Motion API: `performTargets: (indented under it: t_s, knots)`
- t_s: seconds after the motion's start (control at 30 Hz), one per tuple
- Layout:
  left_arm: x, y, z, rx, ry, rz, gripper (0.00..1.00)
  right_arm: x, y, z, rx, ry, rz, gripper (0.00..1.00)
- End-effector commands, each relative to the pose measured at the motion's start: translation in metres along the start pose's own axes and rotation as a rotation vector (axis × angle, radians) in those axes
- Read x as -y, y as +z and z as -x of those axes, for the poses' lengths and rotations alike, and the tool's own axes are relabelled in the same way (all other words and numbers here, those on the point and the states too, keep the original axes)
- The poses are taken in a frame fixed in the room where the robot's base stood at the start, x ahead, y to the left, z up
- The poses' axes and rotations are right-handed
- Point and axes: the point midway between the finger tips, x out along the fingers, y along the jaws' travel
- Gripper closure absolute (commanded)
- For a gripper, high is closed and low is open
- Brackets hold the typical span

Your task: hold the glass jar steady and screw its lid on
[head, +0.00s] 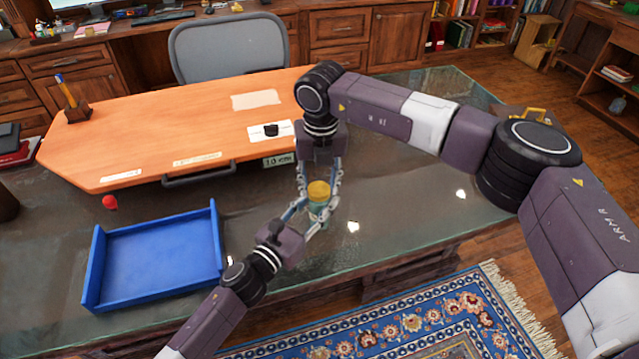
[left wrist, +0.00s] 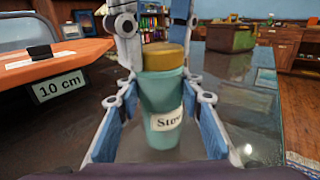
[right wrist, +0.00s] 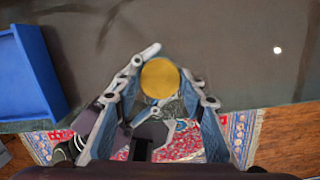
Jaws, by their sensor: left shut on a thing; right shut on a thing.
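The glass jar (left wrist: 163,108) is teal with a white label and stands upright on the dark glass desk top. Its gold lid (head: 318,189) sits on top of the jar and also shows in the left wrist view (left wrist: 164,57) and the right wrist view (right wrist: 160,78). My left gripper (head: 312,218) is shut on the jar's body from the front left. My right gripper (head: 320,182) points down from above and is shut on the lid. Whether the lid's threads are engaged cannot be seen.
A blue tray (head: 92,272) lies at the left. An orange raised board (head: 190,110) with a black block (head: 271,130) and a "10 cm" tag (head: 279,160) stands behind the jar. A red ball (head: 110,202) is near the tray. The desk right of the jar is clear.

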Motion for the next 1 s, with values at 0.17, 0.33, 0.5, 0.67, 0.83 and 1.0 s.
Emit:
performTargets:
  t_s: [0.17,0.33,0.5,0.67,0.83,1.0]
  knots:
    - [0.0004,-0.0012,0.0003,-0.002,0.0,0.0,1.0,-0.002,0.0009,0.001,0.003,-0.033,-0.292,0.83]
    - [0.0005,-0.0013,0.0003,-0.002,-0.001,0.0,1.0,-0.0025,0.0014,0.0008,0.003,-0.069,-0.59,0.83]
    - [0.0006,-0.0013,0.0003,-0.002,-0.001,0.0,1.0,-0.0027,0.0019,0.0005,0.003,-0.106,-0.903,0.83]
    - [0.0007,-0.0013,0.0004,-0.002,-0.001,0.0,1.0,-0.0024,0.0027,0.0002,0.004,-0.142,-1.212,0.83]
    - [0.0009,-0.0014,0.0004,-0.002,-0.001,0.0,1.0,-0.0023,0.0031,0.0,0.004,-0.178,-1.511,0.83]
    - [0.001,-0.0015,0.0004,-0.002,-0.001,0.0,1.0,-0.0019,0.003,-0.0001,0.004,-0.183,-1.561,0.83]
